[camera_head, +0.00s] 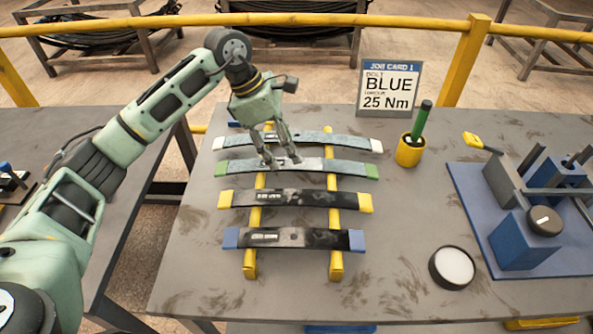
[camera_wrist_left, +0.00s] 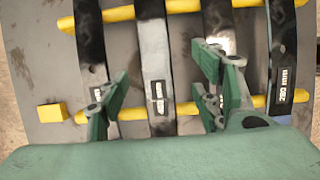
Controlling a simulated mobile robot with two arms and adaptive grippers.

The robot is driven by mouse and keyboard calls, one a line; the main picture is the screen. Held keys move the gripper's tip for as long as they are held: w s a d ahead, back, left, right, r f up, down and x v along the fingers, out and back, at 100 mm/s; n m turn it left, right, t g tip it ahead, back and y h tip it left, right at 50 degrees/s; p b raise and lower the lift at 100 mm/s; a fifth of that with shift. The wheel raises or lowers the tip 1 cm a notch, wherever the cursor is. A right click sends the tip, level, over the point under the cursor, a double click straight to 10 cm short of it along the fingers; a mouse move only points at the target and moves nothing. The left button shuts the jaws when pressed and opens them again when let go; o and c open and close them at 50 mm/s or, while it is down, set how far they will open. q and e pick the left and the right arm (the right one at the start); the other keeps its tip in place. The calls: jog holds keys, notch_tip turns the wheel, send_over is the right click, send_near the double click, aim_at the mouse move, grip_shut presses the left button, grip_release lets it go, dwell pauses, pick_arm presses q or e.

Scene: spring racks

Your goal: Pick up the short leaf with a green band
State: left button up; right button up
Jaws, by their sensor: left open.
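The leaf with green bands (camera_head: 325,165) is a light grey, slightly curved strip with green ends. It lies second from the back across two yellow rails (camera_head: 251,262). My left gripper (camera_head: 281,161) is open, pointing down over the left-middle part of this leaf, and partly hides it. In the left wrist view the open fingers (camera_wrist_left: 163,95) sit on either side of a light grey leaf (camera_wrist_left: 154,55), which seems to be the same one. Its end bands are outside that view. Whether the fingers touch it cannot be told. My right gripper is not in view.
A white-ended leaf (camera_head: 345,141) lies behind; a yellow-ended leaf (camera_head: 300,199) and a blue-ended leaf (camera_head: 300,239) lie in front. A job card (camera_head: 388,88) reading BLUE, a yellow cup (camera_head: 409,152) with a green tool and a blue fixture (camera_head: 525,240) stand to the right.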

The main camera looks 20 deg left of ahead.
aim_at(296, 167)
pick_arm(q)
jog(key=shift+d+f, duration=0.25)
jog(key=shift+f, duration=0.15)
jog(key=x, duration=0.1)
jog(key=p+x, duration=0.1)
jog(key=x, duration=0.1)
jog(key=p+x, duration=0.1)
jog(key=x, duration=0.1)
jog(key=shift+w+a+f, duration=0.15)
jog(key=shift+w+f, duration=0.1)
jog(key=shift+w, duration=0.15)
jog(key=shift+f, duration=0.35)
jog(key=shift+c, duration=0.2)
jog(key=c, duration=1.3)
jog(key=shift+w+r, duration=0.15)
jog(key=shift+w, duration=0.05)
jog(key=shift+c, duration=0.3)
